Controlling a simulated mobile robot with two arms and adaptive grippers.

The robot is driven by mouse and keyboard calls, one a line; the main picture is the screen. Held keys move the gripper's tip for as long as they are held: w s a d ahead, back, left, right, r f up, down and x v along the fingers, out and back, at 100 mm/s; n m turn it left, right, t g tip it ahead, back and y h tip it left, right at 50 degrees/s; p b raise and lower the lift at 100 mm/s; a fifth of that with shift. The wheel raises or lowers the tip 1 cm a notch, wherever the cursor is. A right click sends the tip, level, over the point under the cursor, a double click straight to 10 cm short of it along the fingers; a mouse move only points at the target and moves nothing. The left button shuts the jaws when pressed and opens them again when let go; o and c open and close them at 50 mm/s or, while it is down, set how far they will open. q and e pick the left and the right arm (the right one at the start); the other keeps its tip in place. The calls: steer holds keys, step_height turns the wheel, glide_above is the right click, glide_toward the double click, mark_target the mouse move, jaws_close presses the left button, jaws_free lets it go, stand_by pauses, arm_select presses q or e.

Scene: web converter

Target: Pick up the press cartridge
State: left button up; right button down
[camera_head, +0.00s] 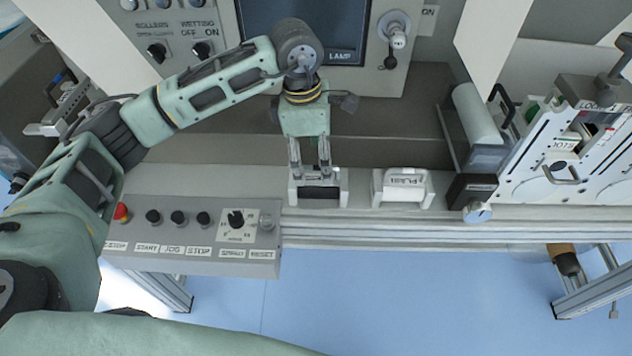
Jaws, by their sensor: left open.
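My left gripper (310,172) points down, open, its two fingers at the back of a white holder (319,203) with a dark middle on the machine's front ledge. I cannot tell whether the fingers touch anything there. The dark part (319,192) may be a cartridge or an empty slot. To its right, a white block (405,178) with black lettering sits in a similar white holder. The lettering is too small to read surely, so I cannot tell which one is the press cartridge. My right gripper is not in view.
A grey control box (190,255) with a red button and dark knobs hangs at the front left. A pale roller (477,113) and a slotted metal plate (555,185) stand at the right. A dark screen (345,30) is behind my arm. The ledge between the holders is clear.

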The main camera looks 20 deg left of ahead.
mark_target(318, 178)
arm_select(q)
steer(key=f+p, duration=0.1)
steer(key=f, duration=0.1)
steer(key=f+p, duration=0.1)
steer(key=f, duration=0.1)
steer(key=f+p, duration=0.1)
steer(key=f, duration=0.1)
steer(key=shift+s+d+f, duration=0.2)
steer(key=shift+s+d, duration=0.15)
steer(key=shift+d, duration=0.05)
steer(key=shift+f, duration=0.2)
steer(key=c, duration=1.1)
steer(key=shift+w+d, duration=0.1)
steer(key=c, duration=0.6)
